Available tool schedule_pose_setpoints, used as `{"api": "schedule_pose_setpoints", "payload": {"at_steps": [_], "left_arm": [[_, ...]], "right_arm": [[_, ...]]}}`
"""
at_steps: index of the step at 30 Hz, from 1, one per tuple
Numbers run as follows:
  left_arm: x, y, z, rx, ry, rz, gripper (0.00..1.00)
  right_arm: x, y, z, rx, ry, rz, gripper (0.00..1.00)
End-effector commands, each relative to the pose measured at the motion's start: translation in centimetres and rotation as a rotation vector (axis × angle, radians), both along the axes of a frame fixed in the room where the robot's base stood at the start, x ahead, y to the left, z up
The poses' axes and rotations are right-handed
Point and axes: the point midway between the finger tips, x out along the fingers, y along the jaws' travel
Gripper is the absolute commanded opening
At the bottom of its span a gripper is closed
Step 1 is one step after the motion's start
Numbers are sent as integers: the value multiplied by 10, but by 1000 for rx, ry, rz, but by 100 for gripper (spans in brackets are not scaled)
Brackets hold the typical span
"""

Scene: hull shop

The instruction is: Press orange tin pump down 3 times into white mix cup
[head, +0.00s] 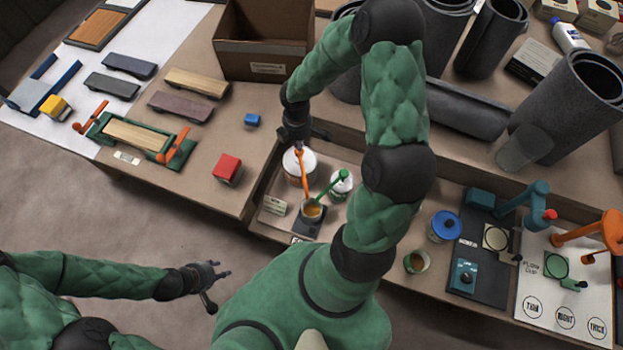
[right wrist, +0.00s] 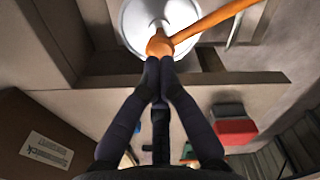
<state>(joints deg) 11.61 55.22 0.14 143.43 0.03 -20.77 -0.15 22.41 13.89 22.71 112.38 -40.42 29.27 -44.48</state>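The orange pump (head: 304,180) stands on a white-topped tin (head: 291,162) in the open tray. The pump and the white lid (right wrist: 132,22) also show in the right wrist view, with the orange pump head (right wrist: 160,44) at the fingertips. My right gripper (head: 300,143) is over the pump, its fingers shut together (right wrist: 158,66), tips at or touching the head. The small mix cup (head: 312,210) stands on a dark pad below the spout and looks tan inside. My left gripper (head: 217,280) is open and empty, away from the bench.
A second tin (head: 341,187) with a green pump (head: 328,187) stands close right of the orange one. A red block (head: 227,168) and a small blue block (head: 252,120) lie on the bench to the left. A cardboard box (head: 262,50) stands behind. A blue-lidded tin (head: 444,226) is at right.

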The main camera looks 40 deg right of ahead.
Motion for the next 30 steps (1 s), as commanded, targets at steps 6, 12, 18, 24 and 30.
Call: {"api": "schedule_pose_setpoints", "payload": {"at_steps": [6, 12, 18, 24, 30], "left_arm": [[0, 0, -2, 0, 0, 0, 40], [0, 0, -7, 0, 0, 0, 40], [0, 0, -12, 0, 0, 0, 40], [0, 0, -16, 0, 0, 0, 40], [0, 0, -21, 0, 0, 0, 40]], "right_arm": [[0, 0, -2, 0, 0, 0, 0], [0, 0, -9, 0, 0, 0, 0], [0, 0, -15, 0, 0, 0, 0], [0, 0, -21, 0, 0, 0, 0], [0, 0, -26, 0, 0, 0, 0]]}}
